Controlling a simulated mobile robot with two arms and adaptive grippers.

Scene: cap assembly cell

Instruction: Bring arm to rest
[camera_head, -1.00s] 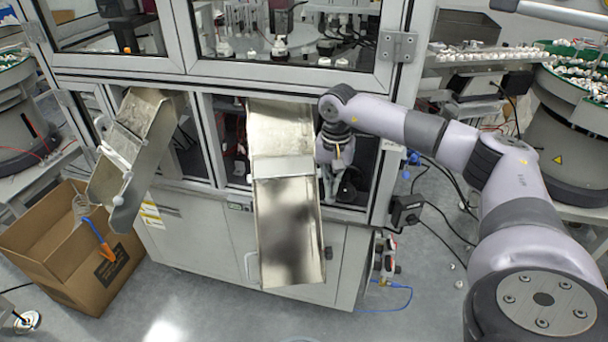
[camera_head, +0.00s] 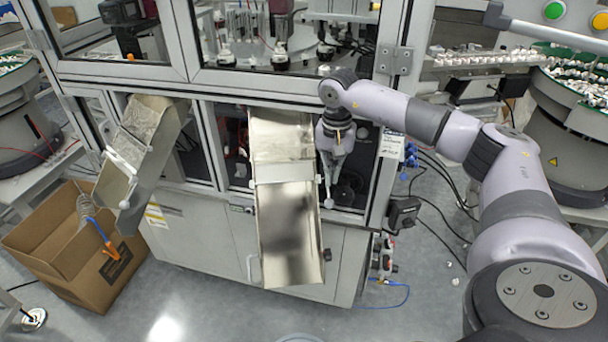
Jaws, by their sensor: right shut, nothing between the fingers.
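My right arm comes in from the lower right and reaches to the front of the machine. Its gripper (camera_head: 328,192) points down just right of the middle metal chute (camera_head: 283,148), close to the chute's right edge. The fingers are together with nothing visible between them. I cannot tell whether the gripper touches the chute. My left arm and left gripper are not in the picture.
The machine cabinet (camera_head: 195,240) fills the middle. A second chute (camera_head: 142,140) tilts down at the left above an open cardboard box (camera_head: 75,270). A bowl feeder (camera_head: 570,130) stands at right. Cables hang beside the cabinet. The front floor is mostly clear.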

